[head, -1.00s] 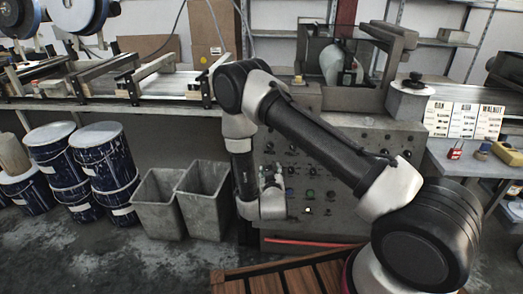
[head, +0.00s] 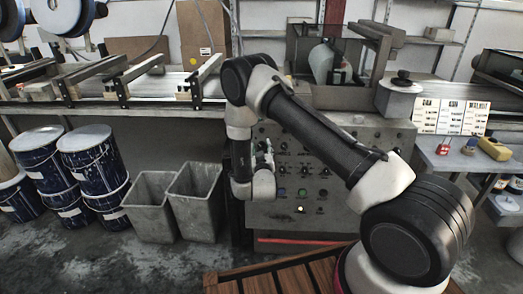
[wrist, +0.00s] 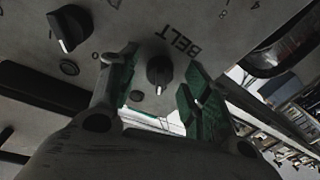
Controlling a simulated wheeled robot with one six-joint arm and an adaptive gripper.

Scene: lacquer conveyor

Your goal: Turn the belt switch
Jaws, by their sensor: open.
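The belt switch (wrist: 159,72) is a dark round knob with a pale pointer line, next to the printed word BELT on the grey control panel (wrist: 205,20) in the wrist view. My gripper (wrist: 158,82) is open, with its green-padded fingers on either side of the knob in that view. I cannot tell whether either finger touches it. In the head view my gripper (head: 264,152) is in front of the panel (head: 340,215), and the belt switch cannot be made out there behind my arm.
Another dark knob (wrist: 70,28) sits at the upper left of the wrist view. In the head view, grey bins (head: 152,207) and blue drums (head: 95,165) stand left of the panel. A side table with a red padlock (head: 443,145) is at the right.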

